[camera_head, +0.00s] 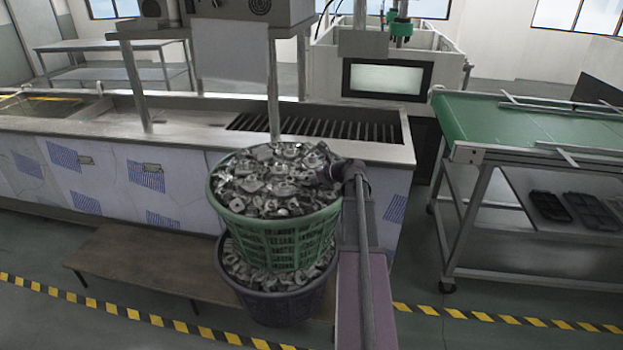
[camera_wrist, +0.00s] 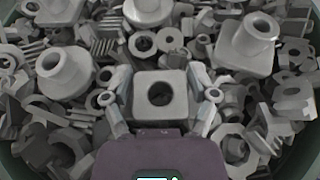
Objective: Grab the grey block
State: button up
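A grey block (camera_wrist: 160,96) with rounded corners and a round hole in its face lies in the middle of the wrist view. The fingers of my gripper (camera_wrist: 162,92) stand on its left and right sides, close against it. I cannot tell whether they press on it or stand just apart. In the head view my gripper (camera_head: 330,172) is at the right part of the heap in the green basket (camera_head: 285,240). The block cannot be picked out there among the other parts.
Many grey metal parts (camera_wrist: 65,75) crowd around the block on all sides. The green basket stands on a dark basket (camera_head: 275,305) that also holds parts. A long steel tank (camera_head: 180,125) is behind. A green-topped table (camera_head: 490,125) stands at the right.

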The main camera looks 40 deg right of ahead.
aim_at(308, 172)
jog(key=c, duration=0.6)
jog(key=shift+r, duration=0.1)
notch_tip(308, 172, up, 4)
jog(key=p, duration=0.3)
jog(key=shift+f+p, duration=0.25)
jog(key=shift+p, duration=0.1)
jog(key=s, duration=0.5)
jog(key=s+r+p, duration=0.1)
jog(key=s, duration=1)
jog(key=shift+d+r, duration=0.15)
jog(key=shift+d, duration=0.25)
